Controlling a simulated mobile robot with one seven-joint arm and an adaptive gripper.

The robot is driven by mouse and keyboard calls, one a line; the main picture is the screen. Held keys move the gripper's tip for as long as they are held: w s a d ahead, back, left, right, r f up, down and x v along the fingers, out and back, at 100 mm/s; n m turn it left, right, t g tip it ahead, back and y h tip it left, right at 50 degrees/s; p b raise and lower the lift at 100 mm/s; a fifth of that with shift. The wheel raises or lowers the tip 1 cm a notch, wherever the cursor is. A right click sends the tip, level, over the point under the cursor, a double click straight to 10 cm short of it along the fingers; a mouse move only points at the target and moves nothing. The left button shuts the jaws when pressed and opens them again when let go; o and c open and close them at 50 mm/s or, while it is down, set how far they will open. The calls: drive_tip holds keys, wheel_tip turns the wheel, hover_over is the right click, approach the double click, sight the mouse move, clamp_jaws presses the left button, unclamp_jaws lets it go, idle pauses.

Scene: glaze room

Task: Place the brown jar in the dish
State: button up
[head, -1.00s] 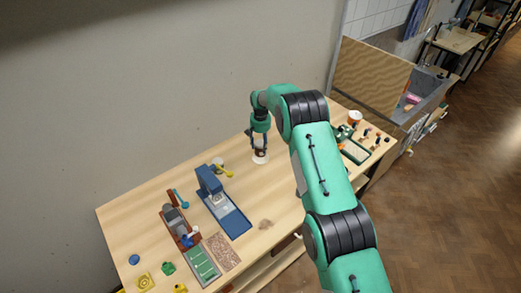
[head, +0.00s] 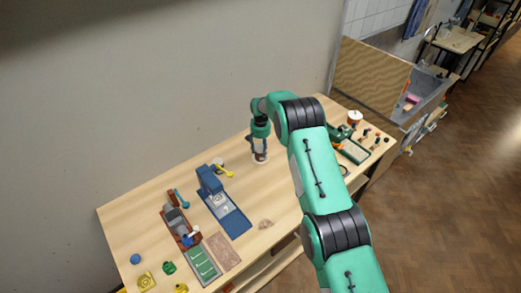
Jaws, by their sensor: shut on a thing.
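My gripper (head: 260,150) points down over the back middle of the wooden table. It is shut on the brown jar (head: 260,156), which shows small and dark between the fingers. The white dish (head: 261,163) lies directly below, and its rim shows around the jar's lower end. I cannot tell whether the jar touches the dish. The fingers hide much of the jar.
A blue machine (head: 212,183) with a long base stands left of the gripper. A brown and grey device (head: 178,226) stands further left. A green tray (head: 350,150) and several small items are at the right. Table (head: 285,200) is clear in front of the dish.

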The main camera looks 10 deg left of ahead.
drive_tip(key=shift+f+b, duration=0.5)
drive_tip(key=shift+b, duration=0.1)
drive_tip(key=o, duration=1.4)
drive_tip(key=shift+r, duration=0.2)
drive_tip(key=shift+r+p, duration=0.6)
drive_tip(key=shift+p, duration=0.05)
wheel_tip(320, 180, up, 11)
drive_tip(key=shift+r+b, duration=0.2)
drive_tip(key=shift+b, duration=1)
